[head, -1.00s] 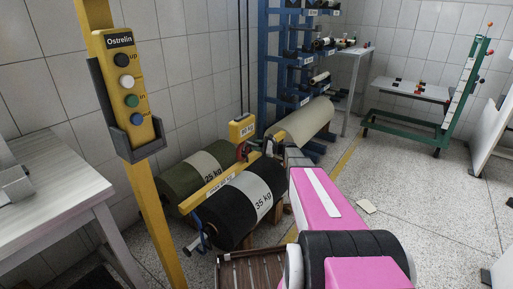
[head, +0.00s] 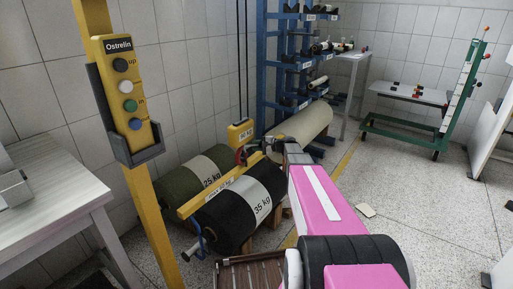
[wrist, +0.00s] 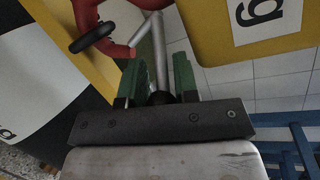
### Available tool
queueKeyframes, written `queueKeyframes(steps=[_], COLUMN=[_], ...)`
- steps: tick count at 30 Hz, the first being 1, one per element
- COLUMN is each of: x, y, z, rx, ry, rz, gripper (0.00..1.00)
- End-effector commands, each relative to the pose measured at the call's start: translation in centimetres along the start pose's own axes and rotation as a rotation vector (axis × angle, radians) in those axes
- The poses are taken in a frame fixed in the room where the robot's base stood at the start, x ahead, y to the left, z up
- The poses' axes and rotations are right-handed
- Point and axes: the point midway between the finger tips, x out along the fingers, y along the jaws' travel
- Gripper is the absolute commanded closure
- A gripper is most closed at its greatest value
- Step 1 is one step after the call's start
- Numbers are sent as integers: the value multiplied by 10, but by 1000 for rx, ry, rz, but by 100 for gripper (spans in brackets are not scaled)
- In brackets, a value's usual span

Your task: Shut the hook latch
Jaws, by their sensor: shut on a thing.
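The red hook (wrist: 88,22) hangs under a yellow block (wrist: 225,28) in the wrist view. The hook also shows small in the head view (head: 241,156). A silver rod, seemingly the hook latch (wrist: 147,45), runs from beside the hook down between my fingers. My gripper (wrist: 160,92) has green pads shut on its lower end, where a dark round part shows.
A yellow lifting beam (head: 222,191) hangs below the hook, over rolls marked 25 kg (head: 192,172) and 35 kg (head: 240,205). A yellow post with a button pendant (head: 128,95) stands at left. A blue rack (head: 283,70) stands behind.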

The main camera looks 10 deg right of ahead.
Motion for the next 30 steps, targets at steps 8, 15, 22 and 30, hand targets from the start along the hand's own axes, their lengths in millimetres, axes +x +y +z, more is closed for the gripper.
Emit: queueKeyframes(steps=[8, 15, 22, 30], x=[0, 0, 0, 1], y=[1, 0, -1, 4], z=[1, 1, 1, -2], rx=[-8, -7, -5, 116], ry=[1, 0, 0, -34], rz=[4, 3, -1, -29], gripper=[100, 53, 53, 53])
